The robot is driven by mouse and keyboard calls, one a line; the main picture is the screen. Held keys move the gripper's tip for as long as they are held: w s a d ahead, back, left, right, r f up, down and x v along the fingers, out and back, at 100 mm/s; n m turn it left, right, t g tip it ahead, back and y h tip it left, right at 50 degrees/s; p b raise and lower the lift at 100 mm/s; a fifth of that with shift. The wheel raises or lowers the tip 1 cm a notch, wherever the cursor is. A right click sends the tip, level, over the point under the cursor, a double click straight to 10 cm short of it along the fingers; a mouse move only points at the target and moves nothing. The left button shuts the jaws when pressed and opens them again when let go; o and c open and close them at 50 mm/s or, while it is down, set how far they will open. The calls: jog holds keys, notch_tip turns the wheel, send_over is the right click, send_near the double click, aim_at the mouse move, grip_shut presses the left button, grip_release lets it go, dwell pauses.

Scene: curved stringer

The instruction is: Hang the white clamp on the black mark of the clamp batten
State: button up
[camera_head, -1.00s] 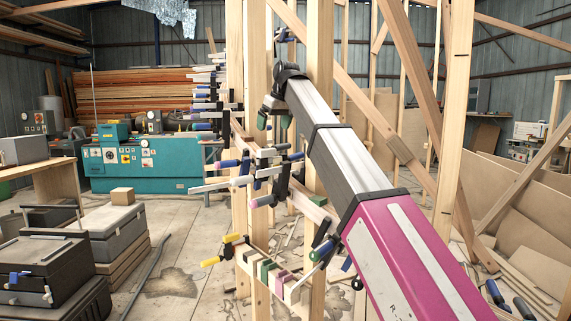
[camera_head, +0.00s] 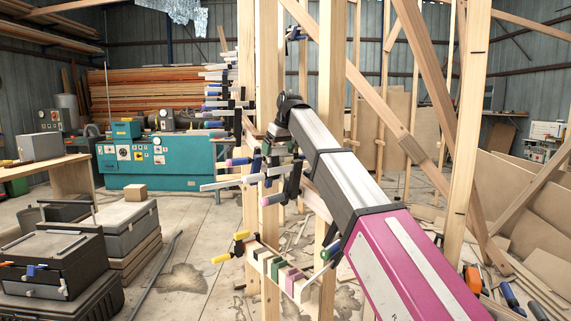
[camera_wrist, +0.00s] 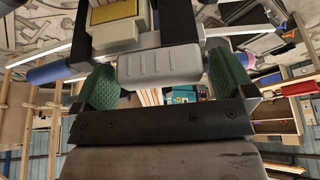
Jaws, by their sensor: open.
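My gripper (camera_wrist: 164,80) has green pads on both fingers. In the wrist view they stand apart on either side of a pale grey-white handle (camera_wrist: 160,66), which looks like the white clamp's; contact cannot be told. A black bar and a yellow-topped pale part lie just beyond the handle. In the head view my gripper (camera_head: 278,146) is among the clamps on the wooden clamp batten (camera_head: 316,203), and my wrist hides part of them. The white clamp cannot be singled out there. I cannot make out the batten's black mark.
Clamps with blue and pink handles (camera_head: 271,200) crowd around my gripper. Upright studs (camera_head: 247,120) stand close by. Black cases (camera_head: 50,262) and a teal machine (camera_head: 165,162) are at left.

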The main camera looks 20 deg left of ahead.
jog(key=c, duration=1.3)
jog(key=shift+r, duration=0.1)
jog(key=shift+c, duration=0.2)
